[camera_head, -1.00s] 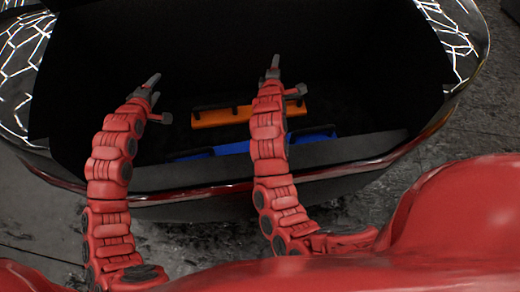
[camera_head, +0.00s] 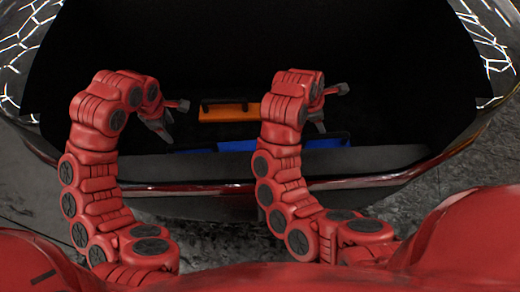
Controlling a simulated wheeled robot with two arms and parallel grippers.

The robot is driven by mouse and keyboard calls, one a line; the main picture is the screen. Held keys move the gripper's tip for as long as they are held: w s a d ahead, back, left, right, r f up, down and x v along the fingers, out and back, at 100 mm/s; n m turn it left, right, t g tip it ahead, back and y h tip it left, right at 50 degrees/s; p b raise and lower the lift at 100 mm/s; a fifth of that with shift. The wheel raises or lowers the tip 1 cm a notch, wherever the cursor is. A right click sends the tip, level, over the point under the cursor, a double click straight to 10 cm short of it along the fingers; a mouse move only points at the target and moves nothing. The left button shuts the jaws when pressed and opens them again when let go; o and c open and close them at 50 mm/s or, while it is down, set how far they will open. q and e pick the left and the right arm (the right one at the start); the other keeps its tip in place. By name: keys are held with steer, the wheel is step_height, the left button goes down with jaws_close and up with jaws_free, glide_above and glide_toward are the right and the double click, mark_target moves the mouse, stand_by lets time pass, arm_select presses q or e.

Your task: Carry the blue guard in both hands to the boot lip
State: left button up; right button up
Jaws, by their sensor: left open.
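The blue guard (camera_head: 237,146) lies lengthwise inside the dark boot, just behind the boot lip (camera_head: 380,160). My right arm hides part of its middle, and its blue shows again to the right of that arm. My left gripper (camera_head: 160,128) points down with its fingers apart, near the guard's left end; I cannot tell whether it touches. My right gripper (camera_head: 318,126) points down near the guard's right part, mostly hidden behind my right wrist, so its jaws are unclear.
An orange guard (camera_head: 230,111) with black fittings lies further back in the boot, behind the blue one. The boot's side walls and lit rear lamps (camera_head: 490,40) frame the opening. Bare grey floor (camera_head: 465,175) shows at the right.

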mark_target(183, 146)
arm_select(q)
steer(key=w+f, duration=0.1)
steer(key=f, duration=0.4)
steer(key=w+f, duration=0.1)
steer(key=f, duration=0.5)
steer(key=w+f, duration=0.1)
steer(key=f, duration=0.4)
steer(key=shift+w+f, duration=0.2)
steer(key=shift+f, duration=0.15)
arm_select(e)
steer(key=x, duration=1.7)
steer(key=shift+f, duration=0.1)
arm_select(q)
jaws_close()
arm_select(e)
jaws_close()
